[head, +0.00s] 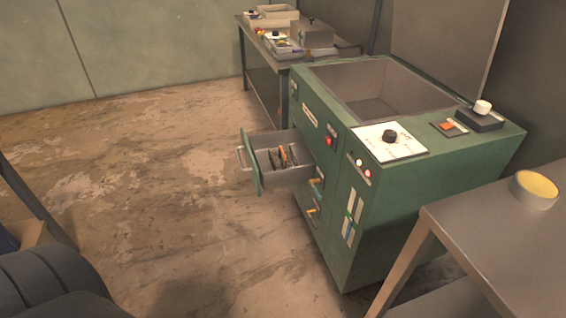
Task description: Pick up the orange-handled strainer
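A green drawer (250,163) stands pulled out of the left side of a green machine cabinet. Inside it lie a few slim items, and an orange-coloured one (283,157) shows among dark ones. It may be the orange-handled strainer, but it is too small to tell its shape. The drawer's front wall faces left and carries a pale handle (240,158). Neither of my grippers shows in the head view.
The green cabinet (385,215) has an open grey basin (375,88) and knobs on top. A grey table (510,235) with a yellow-topped round container (534,190) stands at front right. A cluttered bench (262,75) stands behind. Floor (150,190) left of the drawer is clear.

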